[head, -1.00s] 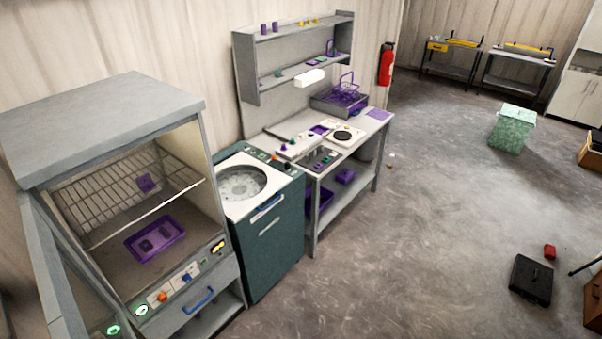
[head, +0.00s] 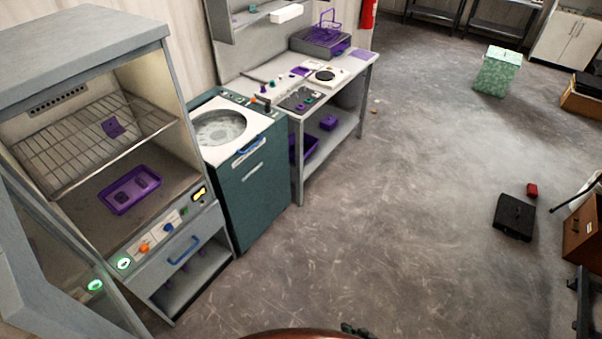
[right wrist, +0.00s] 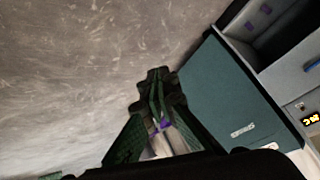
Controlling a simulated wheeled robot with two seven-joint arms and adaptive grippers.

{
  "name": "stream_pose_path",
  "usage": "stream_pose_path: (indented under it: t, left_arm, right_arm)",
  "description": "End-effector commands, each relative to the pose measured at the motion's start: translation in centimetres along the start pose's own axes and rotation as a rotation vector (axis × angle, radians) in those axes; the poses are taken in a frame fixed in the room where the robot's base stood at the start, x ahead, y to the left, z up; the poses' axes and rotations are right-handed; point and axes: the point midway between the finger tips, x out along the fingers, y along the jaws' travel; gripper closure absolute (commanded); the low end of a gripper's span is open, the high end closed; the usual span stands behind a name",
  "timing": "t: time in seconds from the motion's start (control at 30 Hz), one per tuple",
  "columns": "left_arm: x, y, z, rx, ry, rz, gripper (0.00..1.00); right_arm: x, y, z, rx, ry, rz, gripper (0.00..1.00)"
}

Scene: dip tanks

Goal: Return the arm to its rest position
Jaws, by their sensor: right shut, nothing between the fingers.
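My right gripper (head: 357,330) shows only as a small dark green piece at the bottom edge of the head view. In the right wrist view its dark green fingers (right wrist: 158,85) are together, with nothing held at the tips. They are over bare floor, with the teal cabinet to their right in that view. My left gripper is not in view.
An oven-like cabinet (head: 185,222) stands at left with its glass door (head: 60,250) open and a purple tray (head: 132,190) inside. Beside it are the teal round-tank unit (head: 262,195) and a workbench (head: 350,78). A black case (head: 514,217) lies at right. The middle floor is clear.

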Motion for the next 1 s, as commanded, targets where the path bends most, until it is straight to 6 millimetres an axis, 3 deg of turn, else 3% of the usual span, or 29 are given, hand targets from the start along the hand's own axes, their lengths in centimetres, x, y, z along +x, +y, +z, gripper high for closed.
stream_pose_path:
  t: [0.03, 0.23, 0.4, 0.53, 0.6, 0.73, 1.0]
  left_arm:
    - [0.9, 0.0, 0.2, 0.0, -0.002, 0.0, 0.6]
    - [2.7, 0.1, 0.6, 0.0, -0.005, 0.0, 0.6]
    - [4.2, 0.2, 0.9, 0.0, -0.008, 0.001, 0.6]
    - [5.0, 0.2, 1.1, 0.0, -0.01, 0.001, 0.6]
    - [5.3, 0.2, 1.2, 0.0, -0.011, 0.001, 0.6]
    - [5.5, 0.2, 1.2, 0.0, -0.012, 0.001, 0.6]
    - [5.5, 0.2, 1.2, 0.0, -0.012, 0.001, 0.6]
  right_arm:
    - [0.3, 2.5, 3.5, -0.003, -0.041, 0.046, 1.0]
    - [-1.3, 9.8, 16.1, -0.042, -0.213, 0.19, 1.0]
    - [-4.4, 13.2, 27.3, -0.058, -0.379, 0.264, 1.0]
    - [-7.1, 14.2, 34.3, -0.065, -0.49, 0.289, 1.0]
    - [-8.4, 14.3, 37.0, -0.068, -0.535, 0.295, 1.0]
    - [-9.8, 14.2, 40.0, -0.07, -0.586, 0.297, 1.0]
    - [-10.3, 14.1, 40.7, -0.071, -0.599, 0.298, 1.0]
